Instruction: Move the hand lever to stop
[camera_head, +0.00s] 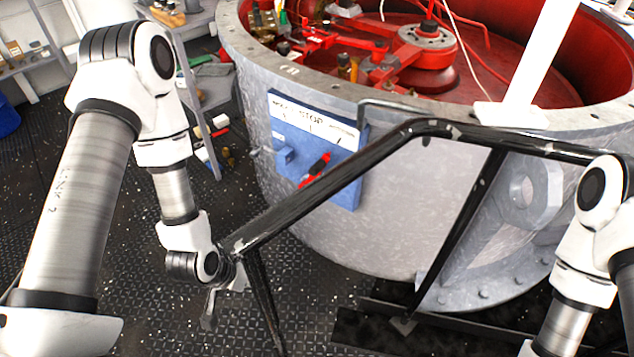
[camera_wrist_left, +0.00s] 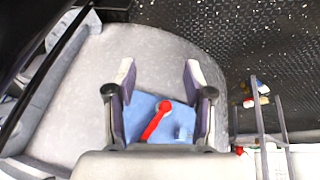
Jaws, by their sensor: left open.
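A blue panel (camera_head: 346,190) with a white label strip is on the side of the grey round tank. The strip's middle word reads STOP; the side words are too small to read surely. The red hand lever (camera_head: 316,168) lies slanted on the panel, upper end to the right, partly behind the black rail. In the left wrist view the lever (camera_wrist_left: 157,119), with a round red end, shows between the finger lines against the blue panel. My left gripper (camera_head: 222,305) is open and empty, apart from the lever, left of and below the panel. My right gripper is out of view.
A black handrail (camera_head: 335,180) crosses in front of the panel, close to my left wrist. The grey tank (camera_head: 410,215) holds red machinery. Shelves (camera_head: 190,85) with tools stand at the back left. Open deck lies left of the tank.

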